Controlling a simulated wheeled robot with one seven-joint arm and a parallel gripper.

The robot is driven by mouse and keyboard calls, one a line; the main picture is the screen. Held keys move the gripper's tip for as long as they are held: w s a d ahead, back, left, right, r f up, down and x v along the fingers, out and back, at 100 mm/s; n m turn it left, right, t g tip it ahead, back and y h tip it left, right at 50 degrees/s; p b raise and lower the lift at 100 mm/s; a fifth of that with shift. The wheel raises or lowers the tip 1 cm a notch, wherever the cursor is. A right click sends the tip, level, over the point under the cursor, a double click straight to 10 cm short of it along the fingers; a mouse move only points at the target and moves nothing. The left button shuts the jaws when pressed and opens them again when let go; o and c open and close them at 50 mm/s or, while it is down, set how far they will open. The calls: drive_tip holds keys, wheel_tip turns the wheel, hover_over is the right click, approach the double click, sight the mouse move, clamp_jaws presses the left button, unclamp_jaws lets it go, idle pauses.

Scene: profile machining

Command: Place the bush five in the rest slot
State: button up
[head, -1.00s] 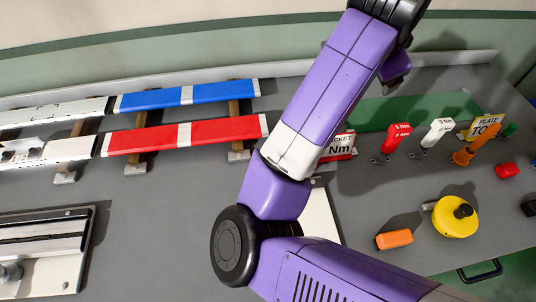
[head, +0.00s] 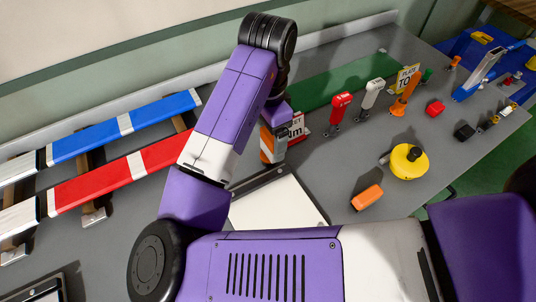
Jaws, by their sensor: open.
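I cannot pick out the bush five or its rest slot for certain. A red handle-shaped tool (head: 339,104) with white lettering stands upright on the bench, with a similar white tool (head: 372,92) to its right. My gripper (head: 274,142) points down behind the forearm, left of the red tool, beside a red-and-white sign (head: 297,127) that it partly covers. An orange-and-white part shows at the gripper's end; I cannot tell what it is. The gripper is open, but its fingertips are mostly hidden.
Red (head: 115,184) and blue (head: 125,123) bars lie on supports at the left. A white panel (head: 278,206) is in front of the gripper. A green mat (head: 335,78) lies behind.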

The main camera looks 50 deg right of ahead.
drive_tip(key=shift+s+f, duration=0.1)
drive_tip(key=shift+f, duration=1.35)
drive_tip(key=shift+c, duration=0.4)
clamp_jaws()
